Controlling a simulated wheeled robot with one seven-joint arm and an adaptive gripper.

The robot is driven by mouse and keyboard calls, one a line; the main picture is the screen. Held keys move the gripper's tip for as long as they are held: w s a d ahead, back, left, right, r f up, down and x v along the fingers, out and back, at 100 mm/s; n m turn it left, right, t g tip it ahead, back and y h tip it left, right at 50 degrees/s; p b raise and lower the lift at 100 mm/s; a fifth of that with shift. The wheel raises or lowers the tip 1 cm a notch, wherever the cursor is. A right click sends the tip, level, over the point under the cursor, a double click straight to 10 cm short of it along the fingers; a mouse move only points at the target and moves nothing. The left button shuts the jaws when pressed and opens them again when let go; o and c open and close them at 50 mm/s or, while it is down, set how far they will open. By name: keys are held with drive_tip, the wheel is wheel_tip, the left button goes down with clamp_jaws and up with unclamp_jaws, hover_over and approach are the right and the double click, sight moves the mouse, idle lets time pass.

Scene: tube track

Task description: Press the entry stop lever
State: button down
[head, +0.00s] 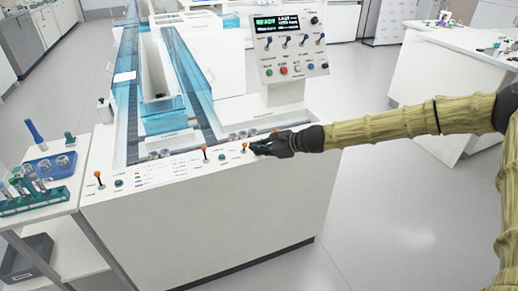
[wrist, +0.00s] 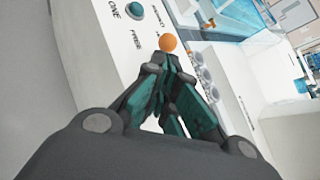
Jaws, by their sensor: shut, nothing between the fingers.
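Several small levers with orange knobs stand on the white front panel of the track machine. In the head view one lever (head: 98,176) is at the far left, another (head: 204,151) is mid-panel, and a third (head: 243,148) is close to my gripper (head: 258,148). The labels are too small there to tell which is the entry stop lever. In the wrist view an orange knob (wrist: 168,43) shows just beyond the tips of my gripper (wrist: 169,63). The fingers are shut and empty. I cannot tell whether they touch the knob. The lever's shaft is hidden behind the fingertips.
A teal button (wrist: 134,10) is near the knob, with "ONE" and "FREE" printed beside it. A control box (head: 290,45) with a screen and switches rises behind my gripper. Blue clear track walls (head: 185,75) run back. A side table (head: 60,195) holds a tube rack (head: 35,198).

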drive_tip(key=shift+r+p, duration=0.3)
drive_tip(key=shift+p, duration=0.6)
drive_tip(key=shift+w+f, duration=0.1)
drive_tip(key=shift+w+a+r+m+g+h+p, duration=0.1)
drive_tip(key=shift+r+m+g+h+p, duration=0.2)
drive_tip(key=shift+p, duration=1.1)
drive_tip(key=shift+w+f+m+g+h+p, duration=0.1)
drive_tip(key=shift+g+p, duration=0.3)
drive_tip(key=shift+p, duration=0.95)
